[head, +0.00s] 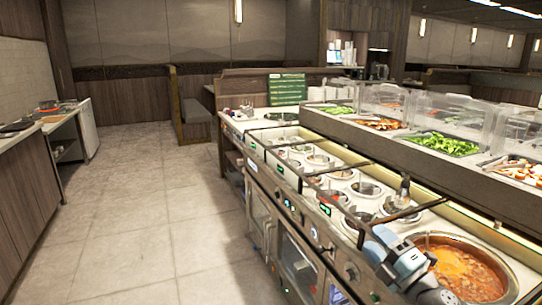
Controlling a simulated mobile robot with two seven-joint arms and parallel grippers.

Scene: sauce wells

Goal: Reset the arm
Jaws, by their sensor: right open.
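My right arm comes in from the bottom right. Its blue and white wrist is over the front edge of the sauce counter, just left of a large round pot of orange-red soup (455,265). My right gripper (386,224) is open, with its dark fingers near the sauce wells; I see nothing held in it. The fingers are hard to tell from the dark bars across the counter. A metal utensil (403,190) stands upright in a well just beyond the gripper. My left gripper is not in view.
Rows of round sauce wells (317,159) run along the counter. Clear-sided bins of greens (440,144) stand on a raised shelf behind. Cabinets with glass doors (262,222) are below. The tiled floor (150,215) at left is clear, up to a side counter (25,150).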

